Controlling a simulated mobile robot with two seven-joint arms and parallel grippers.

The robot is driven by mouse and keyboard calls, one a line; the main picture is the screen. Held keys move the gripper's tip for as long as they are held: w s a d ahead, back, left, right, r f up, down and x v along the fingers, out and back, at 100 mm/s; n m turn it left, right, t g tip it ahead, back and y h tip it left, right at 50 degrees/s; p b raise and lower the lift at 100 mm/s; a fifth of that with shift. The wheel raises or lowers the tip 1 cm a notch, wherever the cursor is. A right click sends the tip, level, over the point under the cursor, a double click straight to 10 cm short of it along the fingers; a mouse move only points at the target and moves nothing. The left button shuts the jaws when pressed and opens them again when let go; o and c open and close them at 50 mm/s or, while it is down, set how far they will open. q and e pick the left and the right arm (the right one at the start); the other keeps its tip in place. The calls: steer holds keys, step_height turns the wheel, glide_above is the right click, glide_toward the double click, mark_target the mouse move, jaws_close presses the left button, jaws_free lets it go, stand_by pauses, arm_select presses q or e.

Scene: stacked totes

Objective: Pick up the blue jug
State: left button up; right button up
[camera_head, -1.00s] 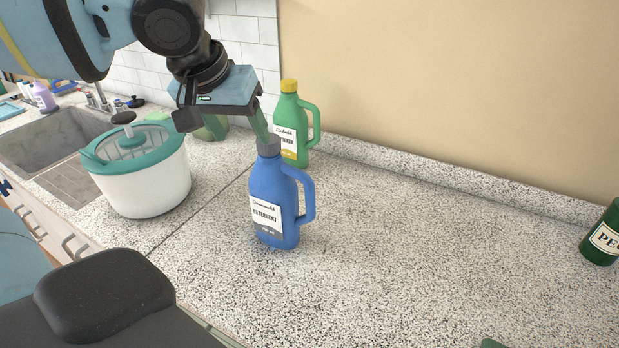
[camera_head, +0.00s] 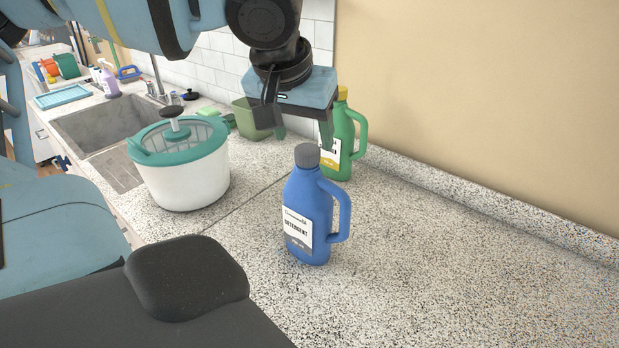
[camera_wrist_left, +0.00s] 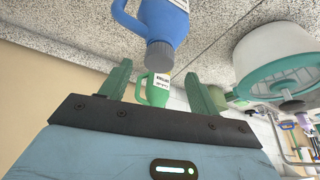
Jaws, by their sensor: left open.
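The blue jug (camera_head: 308,217) stands upright on the speckled counter, with a grey cap, a white detergent label and its handle on the right. My left gripper (camera_head: 303,140) is open and empty, pointing down above and behind the jug's cap. In the left wrist view the jug (camera_wrist_left: 165,22) shows upside down, its cap beyond the gap between the green fingers (camera_wrist_left: 160,95). The jug is apart from the fingers as far as I can see. My right gripper is not in view.
A green jug (camera_head: 342,140) with a yellow cap stands close behind the blue one, partly hidden by my gripper. A white pot with a teal lid (camera_head: 185,180) stands to the left, before the sink (camera_head: 100,120). The counter (camera_head: 450,260) at right is clear.

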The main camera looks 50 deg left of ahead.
mark_target(307, 150)
arm_select(q)
steer(key=x, duration=0.4)
steer(key=shift+w+f, duration=0.1)
steer(key=shift+f, duration=0.3)
steer(key=shift+d, duration=0.1)
jaws_close()
